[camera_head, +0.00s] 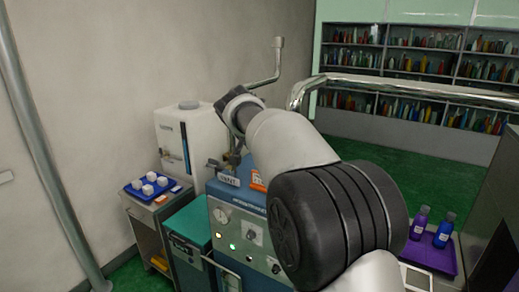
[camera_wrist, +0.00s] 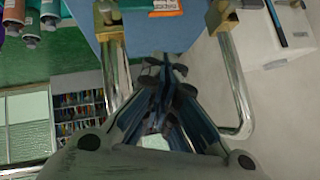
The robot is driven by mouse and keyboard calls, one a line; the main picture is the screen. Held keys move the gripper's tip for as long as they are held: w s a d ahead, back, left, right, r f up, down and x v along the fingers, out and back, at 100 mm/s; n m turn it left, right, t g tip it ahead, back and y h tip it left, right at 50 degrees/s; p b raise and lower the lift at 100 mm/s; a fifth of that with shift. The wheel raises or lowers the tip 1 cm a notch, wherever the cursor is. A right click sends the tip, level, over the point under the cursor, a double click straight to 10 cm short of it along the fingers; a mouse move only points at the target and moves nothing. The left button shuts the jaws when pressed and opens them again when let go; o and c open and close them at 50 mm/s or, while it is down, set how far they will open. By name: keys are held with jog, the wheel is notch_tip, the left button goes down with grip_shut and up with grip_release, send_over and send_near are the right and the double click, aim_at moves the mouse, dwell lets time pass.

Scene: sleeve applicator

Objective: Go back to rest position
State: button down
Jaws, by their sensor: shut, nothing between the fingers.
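My gripper (camera_wrist: 166,72) is shut and empty; its fingers meet in the middle of the wrist view. In the head view my gripper (camera_head: 234,157) points down above the blue machine (camera_head: 238,200), close to its top near a white label (camera_head: 229,179). I cannot tell whether the fingertips touch anything there. My arm covers the right part of the machine. Bent chrome pipes (camera_wrist: 238,90) stand on both sides of my gripper in the wrist view.
A white tank (camera_head: 178,135) stands left of the machine. A blue tray (camera_head: 147,192) with several white pieces sits on a grey cabinet. A purple tray (camera_head: 434,254) with two bottles is at the right. A chrome rail (camera_head: 420,88) runs behind my arm.

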jog(key=s+d+n+g, duration=0.15)
jog(key=s+d, duration=0.25)
jog(key=s, duration=0.7)
jog(key=s+d+n+g, duration=0.1)
jog(key=s+d+n, duration=0.15)
jog(key=s, duration=0.75)
jog(key=s+f+n+y, duration=0.1)
jog(key=s+f, duration=0.3)
jog(key=s, duration=0.5)
jog(key=s+d+f+n+g+y+b, duration=0.1)
jog(key=s+f+n, duration=0.1)
jog(key=s+f, duration=0.3)
jog(key=s+f+n+g+b, duration=0.1)
jog(key=s+f, duration=0.3)
jog(key=s, duration=1)
jog(key=shift+d+f+n+y, duration=0.3)
jog(key=shift+d+n+y, duration=0.05)
jog(key=shift+n+y, duration=0.05)
